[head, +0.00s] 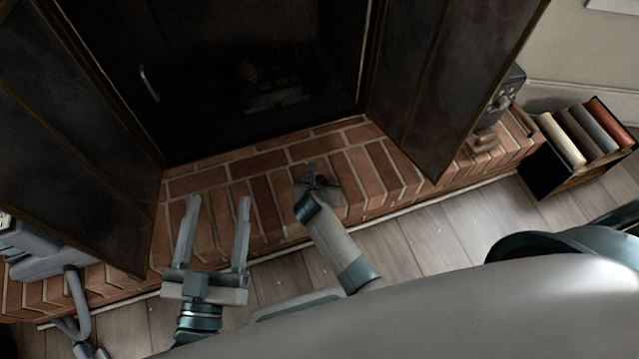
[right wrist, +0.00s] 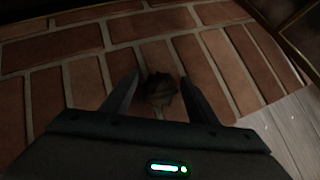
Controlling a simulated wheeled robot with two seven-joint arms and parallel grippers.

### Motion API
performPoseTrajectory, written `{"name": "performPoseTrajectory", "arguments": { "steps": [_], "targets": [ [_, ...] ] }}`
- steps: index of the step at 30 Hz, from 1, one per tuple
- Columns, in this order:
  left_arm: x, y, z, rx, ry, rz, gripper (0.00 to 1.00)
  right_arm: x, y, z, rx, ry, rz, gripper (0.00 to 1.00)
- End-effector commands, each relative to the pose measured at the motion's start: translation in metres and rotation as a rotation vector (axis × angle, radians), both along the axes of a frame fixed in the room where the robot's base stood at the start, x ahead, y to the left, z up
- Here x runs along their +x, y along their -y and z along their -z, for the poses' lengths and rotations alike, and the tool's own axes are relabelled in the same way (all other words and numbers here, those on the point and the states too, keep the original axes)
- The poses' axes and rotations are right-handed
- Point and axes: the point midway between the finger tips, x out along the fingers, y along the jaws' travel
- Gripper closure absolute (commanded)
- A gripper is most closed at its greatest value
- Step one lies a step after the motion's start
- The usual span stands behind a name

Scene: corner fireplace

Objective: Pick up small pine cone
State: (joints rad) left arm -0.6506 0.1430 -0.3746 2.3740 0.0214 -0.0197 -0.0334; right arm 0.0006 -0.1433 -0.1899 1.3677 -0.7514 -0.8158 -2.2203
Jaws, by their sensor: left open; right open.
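The small pine cone (right wrist: 160,90) is a dark, rough brown lump on the brick hearth in the right wrist view. My right gripper (right wrist: 159,80) is open, with one finger on each side of the cone. The fingers do not look closed on it; whether either touches it I cannot tell. In the head view my right gripper (head: 316,174) points down at the hearth, and the cone is hard to make out there. My left gripper (head: 218,204) is open and empty above the bricks further left.
The brick hearth (head: 255,205) is bare around the grippers. Open dark fireplace doors (head: 425,85) stand on both sides. A box of books (head: 560,165) stands at the right, and grey equipment (head: 45,250) at the left.

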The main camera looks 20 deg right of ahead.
Motion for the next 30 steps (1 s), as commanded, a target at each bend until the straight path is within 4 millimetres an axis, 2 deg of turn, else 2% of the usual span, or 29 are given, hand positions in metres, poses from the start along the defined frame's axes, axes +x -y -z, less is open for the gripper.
{"name": "performPoseTrajectory", "arguments": {
  "steps": [12,13,14,18,30],
  "targets": [
    [0.0002,0.0,-0.0002,0.0,0.0,0.0,0.37,-0.0002,-0.0001,-0.0001,0.0,0.0,0.0,0.46],
    [0.0002,0.0,-0.0002,0.0,0.0,0.0,0.37,-0.0003,0.0,0.0,0.0,0.0,0.0,0.49],
    [0.0002,-0.0001,-0.0003,0.0,0.0,0.0,0.37,-0.0003,0.0,0.0,0.0,0.0,0.0,0.56],
    [0.0004,-0.0001,-0.0004,0.0,0.0,0.0,0.37,-0.0003,0.0,0.0,0.0,0.0,0.0,0.89],
    [0.0007,0.0001,0.0002,0.002,-0.006,0.001,0.37,-0.0003,0.0001,-0.0012,0.0,0.0,0.0,0.9]
  ]
}}
